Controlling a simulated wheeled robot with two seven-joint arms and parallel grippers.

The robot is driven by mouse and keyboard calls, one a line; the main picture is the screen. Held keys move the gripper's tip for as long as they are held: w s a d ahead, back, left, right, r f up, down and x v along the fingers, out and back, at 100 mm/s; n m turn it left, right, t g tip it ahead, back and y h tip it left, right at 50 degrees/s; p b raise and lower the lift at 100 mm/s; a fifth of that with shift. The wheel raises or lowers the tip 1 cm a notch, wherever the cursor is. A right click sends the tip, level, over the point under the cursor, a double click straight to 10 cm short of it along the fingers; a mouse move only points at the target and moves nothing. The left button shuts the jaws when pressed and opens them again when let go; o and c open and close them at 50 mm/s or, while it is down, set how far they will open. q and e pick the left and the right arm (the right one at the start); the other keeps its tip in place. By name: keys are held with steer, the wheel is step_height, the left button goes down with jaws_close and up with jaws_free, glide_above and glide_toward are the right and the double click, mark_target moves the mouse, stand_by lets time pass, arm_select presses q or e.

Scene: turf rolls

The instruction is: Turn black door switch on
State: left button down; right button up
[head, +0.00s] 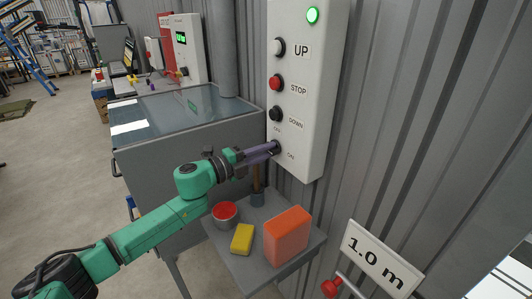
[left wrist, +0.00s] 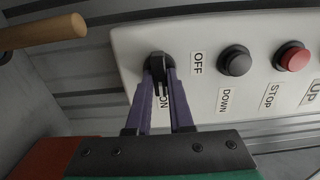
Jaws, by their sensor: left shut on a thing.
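The black door switch (head: 276,146) is a small rotary knob at the bottom of a white control panel (head: 309,90) on the wall. In the left wrist view the black knob (left wrist: 156,62) sits between the purple fingers of my left gripper (left wrist: 160,80), which are shut on it. Its handle points down in that view, toward the ON label (left wrist: 164,101); the OFF label (left wrist: 197,63) is to the right of the knob. In the head view my left gripper (head: 272,149) reaches the switch from the left and partly hides it. My right gripper is not in view.
Above the switch are the DOWN button (head: 276,114), red STOP button (head: 275,83), UP button (head: 279,47) and a lit green lamp (head: 313,15). Below, a small table holds a red block (head: 287,235), yellow block (head: 242,239) and red-topped can (head: 224,212).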

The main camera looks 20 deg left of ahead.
arm_select(q)
steer(key=c, duration=0.8)
jaws_free()
steer(key=shift+s+a+f+b, duration=0.2)
steer(key=shift+s+a+b, duration=0.1)
steer(key=shift+s+a, duration=0.05)
steer(key=b+v, duration=0.5)
steer(key=v, duration=0.8)
steer(key=shift+s+r+b, duration=0.2)
steer(key=shift+s+b, duration=0.05)
steer(key=shift+b, duration=0.05)
